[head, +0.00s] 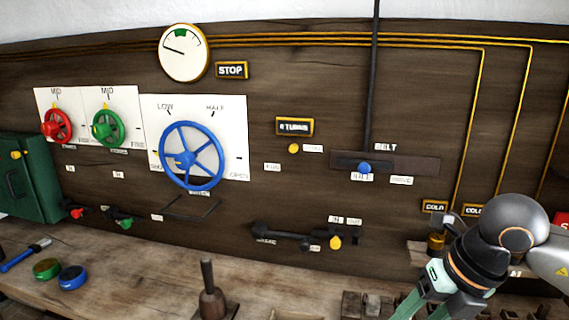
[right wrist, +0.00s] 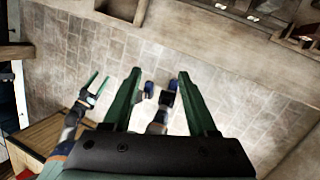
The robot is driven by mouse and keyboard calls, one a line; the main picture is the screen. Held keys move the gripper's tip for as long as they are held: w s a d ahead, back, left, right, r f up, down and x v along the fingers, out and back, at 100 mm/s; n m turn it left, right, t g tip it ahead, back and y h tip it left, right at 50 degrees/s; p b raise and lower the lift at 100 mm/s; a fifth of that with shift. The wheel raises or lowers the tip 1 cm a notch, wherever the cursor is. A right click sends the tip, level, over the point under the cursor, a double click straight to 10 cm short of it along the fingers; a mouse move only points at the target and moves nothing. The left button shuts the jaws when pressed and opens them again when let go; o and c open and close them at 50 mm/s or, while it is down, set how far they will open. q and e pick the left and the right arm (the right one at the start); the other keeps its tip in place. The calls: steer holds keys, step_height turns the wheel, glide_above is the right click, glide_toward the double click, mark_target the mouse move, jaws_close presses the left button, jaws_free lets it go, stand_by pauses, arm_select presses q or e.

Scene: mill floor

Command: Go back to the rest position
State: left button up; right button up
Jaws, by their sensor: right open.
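My right arm (head: 505,235) comes in at the lower right of the head view, in front of the panel's lower right part and over the bench edge. My right gripper (right wrist: 160,78) fills the middle of the right wrist view, its two green fingers wide apart with nothing held between them. It points down over a paved floor (right wrist: 215,90). A second gripper with green fingers, my left (right wrist: 97,84), shows small at the left of the right wrist view, with its fingers apart and nothing visible in them. It is outside the head view.
A dark wooden panel carries a blue wheel (head: 218,161), red (head: 56,127) and green (head: 108,126) wheels and a gauge (head: 183,53). The bench (head: 130,278) below holds a wooden-handled tool (head: 209,290) and green (head: 47,268) and blue (head: 73,277) discs. A dark green box (head: 30,178) stands left.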

steer(key=s+a+r+m+g+y, duration=0.1)
steer(key=s+a+g+y, duration=0.15)
steer(key=a+y, duration=0.65)
steer(key=s+a+r+m+g+y, duration=0.1)
steer(key=s+a+y, duration=0.2)
steer(key=a+y, duration=0.65)
steer(key=w+d+f+m+t+h, duration=0.4)
steer(key=f+m+t+h, duration=0.15)
steer(key=m+t, duration=0.5)
steer(key=w+d+f+m+t+h, duration=0.45)
steer(key=f+m+t, duration=0.3)
steer(key=m, duration=0.55)
steer(key=s+d+f+m+g+h, duration=0.2)
steer(key=s+f, duration=0.3)
steer(key=f, duration=0.3)
steer(key=s+d+f+m+g+h, duration=0.2)
steer(key=s+f, duration=0.4)
steer(key=f, duration=0.3)
steer(key=s+d+f+m+g+h, duration=0.3)
steer(key=s+f+m+g+h, duration=0.1)
steer(key=f, duration=0.5)
steer(key=shift+s+f+h, duration=0.2)
steer(key=shift+s+h, duration=0.35)
steer(key=shift+s, duration=0.15)
